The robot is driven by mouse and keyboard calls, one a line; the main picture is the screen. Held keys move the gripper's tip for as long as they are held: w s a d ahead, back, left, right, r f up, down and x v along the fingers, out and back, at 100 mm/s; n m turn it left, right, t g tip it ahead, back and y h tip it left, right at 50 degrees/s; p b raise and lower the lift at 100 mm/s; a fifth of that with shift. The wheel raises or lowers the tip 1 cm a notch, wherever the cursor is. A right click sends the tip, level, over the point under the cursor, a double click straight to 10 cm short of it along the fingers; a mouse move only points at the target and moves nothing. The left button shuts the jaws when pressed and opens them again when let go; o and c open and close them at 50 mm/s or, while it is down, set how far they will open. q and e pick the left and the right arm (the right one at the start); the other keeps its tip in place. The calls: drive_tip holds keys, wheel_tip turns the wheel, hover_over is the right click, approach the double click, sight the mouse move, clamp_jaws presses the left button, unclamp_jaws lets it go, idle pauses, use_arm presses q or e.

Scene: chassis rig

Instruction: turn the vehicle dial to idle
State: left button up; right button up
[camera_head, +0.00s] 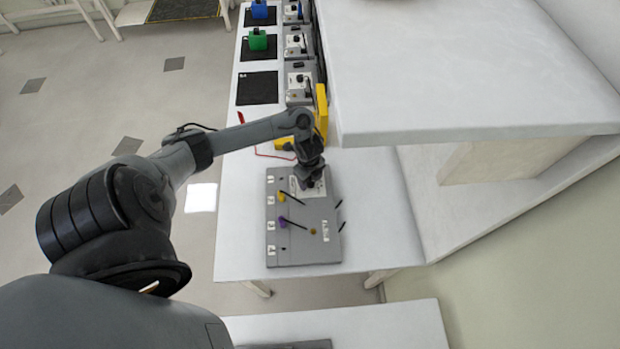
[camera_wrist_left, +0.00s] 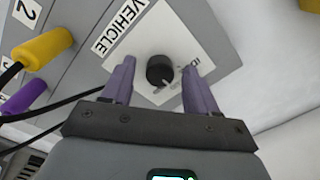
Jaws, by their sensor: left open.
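The vehicle dial (camera_wrist_left: 159,70) is a black round knob on a white plate beside the label VEHICLE in the left wrist view. A partly hidden label near the knob's right side begins with "ID". My left gripper (camera_wrist_left: 158,85) is open, with one purple-grey finger on each side of the knob and a visible gap on both sides. In the head view my left gripper (camera_head: 309,178) is over the top of the grey panel (camera_head: 290,258) and hides the dial. My right gripper is not in view.
A yellow plug (camera_head: 281,197) and a purple plug (camera_head: 284,221) with black leads sit on the panel below the gripper. A yellow object (camera_head: 321,112) stands behind the arm. A raised white shelf (camera_head: 450,70) overhangs the right side.

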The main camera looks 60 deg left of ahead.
use_arm(q)
drive_tip(key=c, duration=1)
drive_tip(key=shift+r+n+p, duration=0.2)
drive_tip(key=shift+n+p, duration=0.2)
drive_tip(key=shift+p, duration=0.35)
drive_tip(key=shift+c, duration=0.2)
drive_tip(key=n+p, duration=0.5)
drive_tip(key=p, duration=0.2)
drive_tip(key=shift+d+r, duration=0.1)
drive_tip(key=shift+n+p, duration=1.15)
drive_tip(key=shift+n, duration=0.05)
drive_tip(key=shift+f+n+p, duration=0.2)
drive_tip(key=shift+n+p, duration=0.1)
drive_tip(key=o, duration=1)
drive_tip(key=shift+f, duration=0.1)
drive_tip(key=shift+o, duration=0.2)
